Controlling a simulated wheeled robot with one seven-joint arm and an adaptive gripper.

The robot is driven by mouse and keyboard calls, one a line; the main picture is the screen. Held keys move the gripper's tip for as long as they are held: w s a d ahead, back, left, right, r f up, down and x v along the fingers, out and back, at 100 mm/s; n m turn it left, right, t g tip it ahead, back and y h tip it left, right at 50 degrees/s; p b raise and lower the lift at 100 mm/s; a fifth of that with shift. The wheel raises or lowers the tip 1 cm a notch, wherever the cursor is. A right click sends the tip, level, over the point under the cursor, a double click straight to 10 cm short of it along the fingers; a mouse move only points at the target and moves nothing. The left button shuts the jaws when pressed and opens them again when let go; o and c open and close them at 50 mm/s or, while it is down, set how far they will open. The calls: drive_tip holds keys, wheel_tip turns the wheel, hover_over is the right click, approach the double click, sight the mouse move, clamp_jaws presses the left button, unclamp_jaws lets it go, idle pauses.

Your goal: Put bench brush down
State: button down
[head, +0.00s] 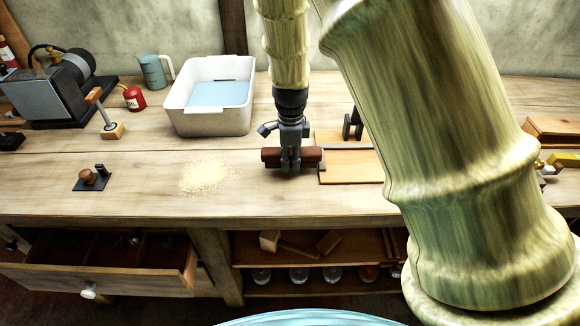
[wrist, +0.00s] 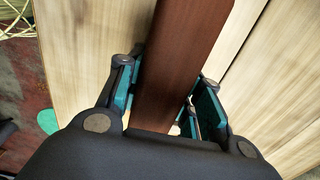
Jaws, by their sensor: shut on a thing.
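The bench brush (head: 308,154) shows as a dark reddish-brown block lying crosswise in my gripper (head: 291,164). My gripper is shut on it, low over the bench top beside a small wooden board. In the wrist view the brush's brown wooden body (wrist: 184,65) runs between the two fingers of my gripper (wrist: 163,105). I cannot tell whether the brush touches the bench. Its bristles are not visible.
The workbench (head: 130,195) has a pile of sawdust (head: 206,173) left of my gripper. A wooden board (head: 350,168) lies right of it. A white tub (head: 209,97), a blue jug (head: 152,71) and a grinder (head: 50,88) stand further back. A drawer (head: 95,280) hangs open below.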

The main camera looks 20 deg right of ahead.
sight(290, 166)
wheel_tip(290, 166, down, 2)
drive_tip(key=shift+w+f+b, duration=0.1)
drive_tip(key=shift+f+b, duration=0.15)
drive_tip(key=shift+b, duration=0.55)
drive_tip(key=shift+r, duration=0.15)
drive_tip(key=shift+f, duration=0.25)
drive_tip(key=shift+s+f, duration=0.15)
drive_tip(key=shift+s, duration=0.05)
